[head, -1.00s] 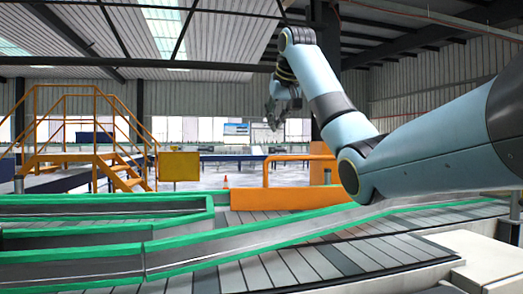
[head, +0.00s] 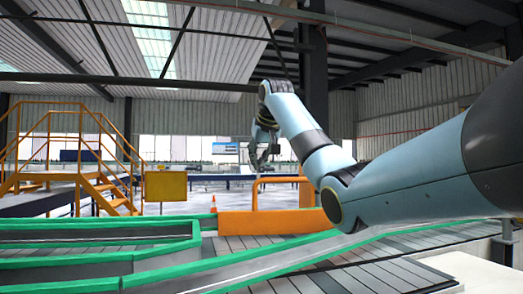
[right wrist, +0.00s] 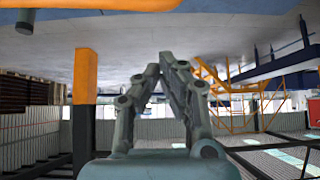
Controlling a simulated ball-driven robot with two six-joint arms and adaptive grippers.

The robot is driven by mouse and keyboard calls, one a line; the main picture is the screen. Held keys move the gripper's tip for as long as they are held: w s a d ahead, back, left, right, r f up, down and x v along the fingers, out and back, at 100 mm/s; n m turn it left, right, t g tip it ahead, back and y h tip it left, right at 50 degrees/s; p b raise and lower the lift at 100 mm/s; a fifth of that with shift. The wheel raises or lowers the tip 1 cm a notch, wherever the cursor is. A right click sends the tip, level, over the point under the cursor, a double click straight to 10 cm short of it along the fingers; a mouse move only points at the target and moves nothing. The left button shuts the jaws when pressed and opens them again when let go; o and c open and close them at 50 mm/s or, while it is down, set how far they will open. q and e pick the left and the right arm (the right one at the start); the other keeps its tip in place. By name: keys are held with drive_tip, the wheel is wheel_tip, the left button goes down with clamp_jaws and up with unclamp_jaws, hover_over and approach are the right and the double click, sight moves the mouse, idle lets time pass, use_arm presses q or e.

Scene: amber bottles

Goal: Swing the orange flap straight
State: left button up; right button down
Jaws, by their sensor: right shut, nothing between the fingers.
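A low orange panel (head: 265,222) stands across the far side of the green-edged conveyor in the head view. An orange tubular rail (head: 283,181) rises just behind it. I cannot tell for sure which orange part is the flap. My right gripper (head: 262,163) hangs pointing down, just above the rail in the picture, with no clear contact. In the right wrist view, its fingers (right wrist: 168,62) are shut with nothing between them. That view looks upside down and shows an orange post (right wrist: 86,72) left of the fingers, apart from them. My left gripper is out of view.
Green-edged conveyor walls (head: 90,262) run across the foreground, with slatted belt beside them. A yellow board (head: 165,186) and orange-railed steps (head: 105,190) stand at the left. A traffic cone (head: 213,204) is on the floor behind. A pale block (head: 480,272) lies at the lower right.

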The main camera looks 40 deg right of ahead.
drive_tip(key=f, duration=0.1)
drive_tip(key=s+f, duration=0.1)
drive_tip(key=f, duration=0.1)
drive_tip(key=shift+s+a+f, duration=0.1)
drive_tip(key=shift+s+a, duration=0.2)
drive_tip(key=shift+a, duration=0.1)
